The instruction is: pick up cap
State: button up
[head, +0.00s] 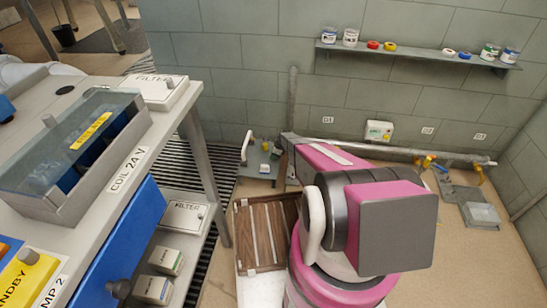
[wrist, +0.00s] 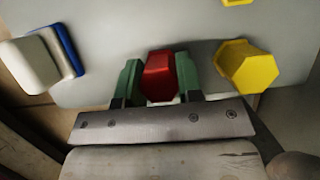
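A red cap (wrist: 159,76) shows in the wrist view between the two green fingers of my gripper (wrist: 159,78). The fingers flank it closely on the left and right. I cannot tell whether both touch it. A yellow six-sided cap (wrist: 247,66) is to the right of the fingers, apart from them. In the head view my arm covers the middle of the picture and my gripper is hidden behind it. Another red cap-like item (head: 373,45) lies on the wall shelf (head: 420,54), beside a yellow one (head: 390,47).
In the wrist view, a white and blue item (wrist: 45,60) is at the left on a grey surface (wrist: 95,75). In the head view, a table (head: 95,222) with a clear-lidded box (head: 62,190) stands at left. A wooden slatted crate (head: 262,230) is left of my arm.

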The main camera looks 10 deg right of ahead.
jog(key=shift+c, duration=1.1)
jog(key=shift+r, duration=0.1)
